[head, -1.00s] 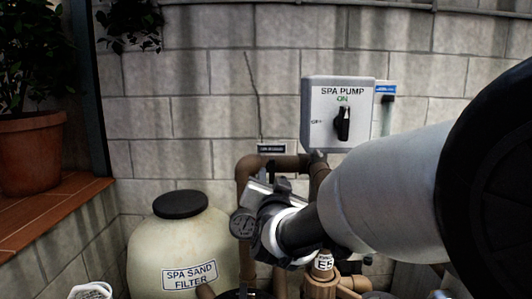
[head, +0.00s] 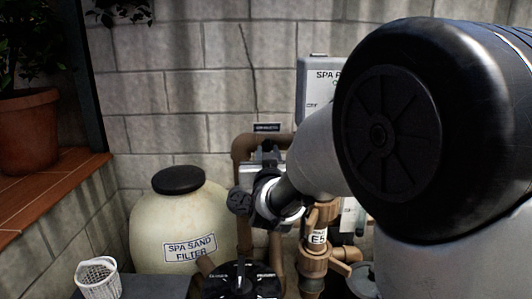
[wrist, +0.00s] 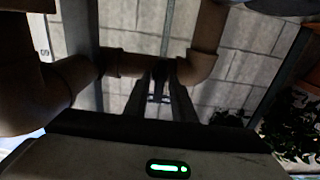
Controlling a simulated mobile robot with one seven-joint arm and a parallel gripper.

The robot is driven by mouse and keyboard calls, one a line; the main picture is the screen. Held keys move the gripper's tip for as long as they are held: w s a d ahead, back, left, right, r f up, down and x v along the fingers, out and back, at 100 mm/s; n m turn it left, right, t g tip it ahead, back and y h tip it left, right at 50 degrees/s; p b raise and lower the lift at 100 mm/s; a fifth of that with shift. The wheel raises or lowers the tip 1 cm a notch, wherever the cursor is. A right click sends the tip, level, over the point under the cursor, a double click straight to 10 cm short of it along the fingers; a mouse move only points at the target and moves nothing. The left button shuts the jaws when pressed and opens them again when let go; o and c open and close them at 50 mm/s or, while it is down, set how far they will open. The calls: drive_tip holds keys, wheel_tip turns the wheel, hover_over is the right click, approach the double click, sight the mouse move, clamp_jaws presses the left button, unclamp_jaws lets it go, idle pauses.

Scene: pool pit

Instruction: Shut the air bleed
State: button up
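A small dark label (head: 267,128), too small to read, is on the wall above the brown pipe bend (head: 245,150). No air bleed handle can be made out clearly; my gripper and wrist cover that part of the pipe. My gripper (head: 267,154) is in front of the pipe, just below the label, with dark fingers pointing towards the wall. In the wrist view my two fingers (wrist: 159,92) stand a little apart near the brown pipe (wrist: 200,55). A small dark shape shows between them; whether it is gripped or touching is unclear.
The spa sand filter (head: 180,220) stands left of the pipes. A black-topped valve (head: 240,280), a brown union (head: 315,262) and a white basket (head: 98,279) are in front. My arm partly hides the spa pump box (head: 312,85). A potted plant (head: 25,130) is far left.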

clamp_jaws()
drive_tip(key=shift+f, duration=0.1)
drive_tip(key=m+b, duration=1.8)
drive_tip(key=shift+m, duration=0.3)
drive_tip(key=shift+o, duration=2)
unclamp_jaws()
